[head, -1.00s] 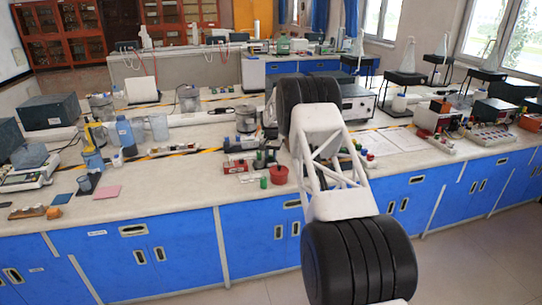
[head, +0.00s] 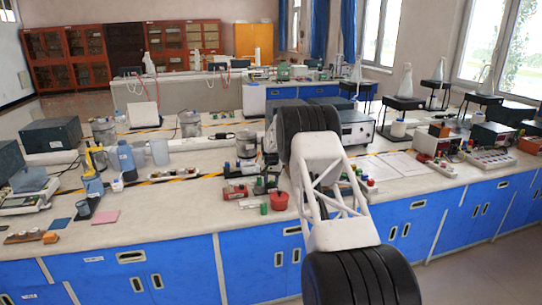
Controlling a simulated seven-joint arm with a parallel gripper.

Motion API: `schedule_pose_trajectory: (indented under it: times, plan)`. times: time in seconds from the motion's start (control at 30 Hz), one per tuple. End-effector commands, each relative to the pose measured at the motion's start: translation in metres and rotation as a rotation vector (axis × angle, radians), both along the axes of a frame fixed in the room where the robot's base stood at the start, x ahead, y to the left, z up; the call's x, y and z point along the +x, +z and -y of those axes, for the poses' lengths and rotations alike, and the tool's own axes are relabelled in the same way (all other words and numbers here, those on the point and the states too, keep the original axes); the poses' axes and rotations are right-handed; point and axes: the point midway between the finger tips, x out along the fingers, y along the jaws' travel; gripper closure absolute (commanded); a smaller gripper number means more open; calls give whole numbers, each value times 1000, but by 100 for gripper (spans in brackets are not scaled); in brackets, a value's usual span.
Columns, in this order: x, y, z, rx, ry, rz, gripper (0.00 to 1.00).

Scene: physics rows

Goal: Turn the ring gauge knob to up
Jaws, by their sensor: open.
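I cannot pick out a ring gauge knob for certain in the head view. A grey instrument box (head: 357,128) with a dark front panel stands on the bench just right of my arm; its knobs are too small to read. A red-based device (head: 235,192) and a round red pot (head: 279,201) sit left of my arm near the front edge. My arm, with black joints and a white lattice link, reaches up over the bench and hides part of it. My gripper does not show; the arm's far end is hidden behind its upper black joint.
The pale benchtop (head: 165,205) stands on blue cabinets (head: 170,265). Blue bottles, beakers and a pink card (head: 105,217) are at left. The front middle-left benchtop is fairly clear.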

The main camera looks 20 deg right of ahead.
Motion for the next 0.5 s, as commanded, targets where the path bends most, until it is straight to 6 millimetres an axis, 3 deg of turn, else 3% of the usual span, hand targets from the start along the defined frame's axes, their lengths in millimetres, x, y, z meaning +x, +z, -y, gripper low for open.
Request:
schedule_pose_trajectory:
  times: [0.5]
  plan:
    - [-2,-2,-4,2,300,-7,47]
